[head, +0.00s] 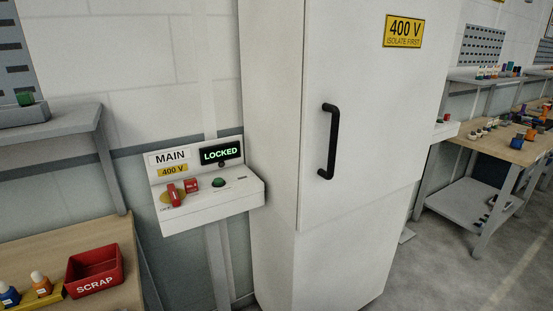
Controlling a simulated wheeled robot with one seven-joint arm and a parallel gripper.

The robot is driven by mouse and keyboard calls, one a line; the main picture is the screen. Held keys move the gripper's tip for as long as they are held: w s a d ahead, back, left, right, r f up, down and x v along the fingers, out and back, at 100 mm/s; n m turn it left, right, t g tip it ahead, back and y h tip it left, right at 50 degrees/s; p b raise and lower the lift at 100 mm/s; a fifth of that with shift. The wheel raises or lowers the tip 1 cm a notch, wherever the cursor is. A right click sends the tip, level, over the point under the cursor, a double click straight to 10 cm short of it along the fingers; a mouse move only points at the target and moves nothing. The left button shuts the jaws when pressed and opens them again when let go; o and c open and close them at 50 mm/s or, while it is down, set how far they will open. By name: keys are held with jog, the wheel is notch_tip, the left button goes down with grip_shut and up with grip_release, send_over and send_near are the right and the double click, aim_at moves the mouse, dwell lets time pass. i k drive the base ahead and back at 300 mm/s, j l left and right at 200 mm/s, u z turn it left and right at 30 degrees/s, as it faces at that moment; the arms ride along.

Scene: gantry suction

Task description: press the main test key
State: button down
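The main panel (225,198) is a white sloped box on a post against the wall, left of the tall cabinet. It carries a "MAIN" label (171,157), a yellow "400 V" label (173,170) and a dark display (220,153) reading "LOCKED" in green. A green round button (218,182) sits on its top, right of the middle. A red handle (174,195) on a yellow disc is at its left, with a red tag (191,186) beside it. Which of these is the test key is not legible. My gripper is not in view.
A tall white cabinet (275,150) with a black handle (329,141) and a "400 V isolate first" sign (404,31) stands right of the panel. A bench with a red scrap bin (95,270) is at lower left. Another workbench (500,147) stands at right beside open floor.

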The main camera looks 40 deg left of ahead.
aim_at(219, 181)
jog(key=i+j+u, duration=0.2)
jog(key=u, duration=0.25)
jog(key=i+u, duration=0.75)
jog(key=u, duration=0.15)
jog(key=i+l+u, duration=0.1)
jog(key=i+u, duration=0.25)
jog(key=u, duration=0.15)
jog(key=i+l+u, duration=0.1)
jog(key=i+u, duration=0.2)
jog(key=i, duration=0.25)
